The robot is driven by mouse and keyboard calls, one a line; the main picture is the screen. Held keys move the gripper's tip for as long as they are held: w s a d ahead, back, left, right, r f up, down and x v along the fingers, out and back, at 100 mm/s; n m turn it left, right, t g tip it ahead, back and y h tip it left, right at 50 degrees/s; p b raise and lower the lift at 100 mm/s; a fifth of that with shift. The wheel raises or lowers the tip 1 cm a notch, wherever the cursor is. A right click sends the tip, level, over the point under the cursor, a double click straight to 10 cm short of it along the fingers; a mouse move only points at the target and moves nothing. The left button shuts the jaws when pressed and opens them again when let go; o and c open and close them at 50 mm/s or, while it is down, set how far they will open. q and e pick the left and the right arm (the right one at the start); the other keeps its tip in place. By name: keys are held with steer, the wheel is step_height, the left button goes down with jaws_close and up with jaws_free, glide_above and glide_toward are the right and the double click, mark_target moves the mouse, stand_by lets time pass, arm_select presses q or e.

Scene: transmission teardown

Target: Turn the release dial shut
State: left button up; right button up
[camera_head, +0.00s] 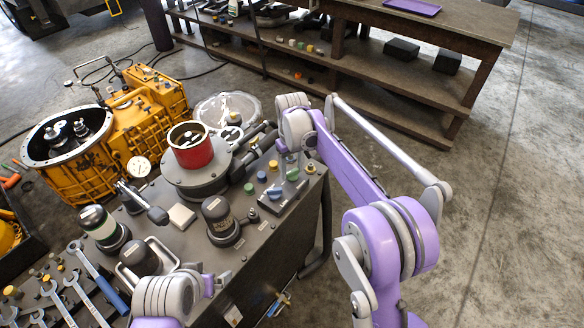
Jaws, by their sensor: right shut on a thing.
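A small dark control box (284,200) at the right end of the grey bench carries a blue dial (274,193) and a green dial (292,174). My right gripper (291,165) comes down from above and is shut on the green dial, whose top is partly hidden by the fingers. I cannot read which of the two dials is labelled as the release. My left gripper (217,283) is low in front of the bench, mostly hidden behind its own wrist. It is apart from the dials.
An orange gearbox housing (90,165) is further left. Wrenches (75,293) lie at lower left. Floor to the right is clear.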

mark_target(292, 171)
steer(key=m, duration=1.3)
steer(key=shift+m, duration=0.3)
stand_by(0.3)
steer(key=o, duration=1.4)
steer(key=shift+c, duration=0.2)
steer(key=shift+r, duration=0.1)
step_height(292, 171, up, 11)
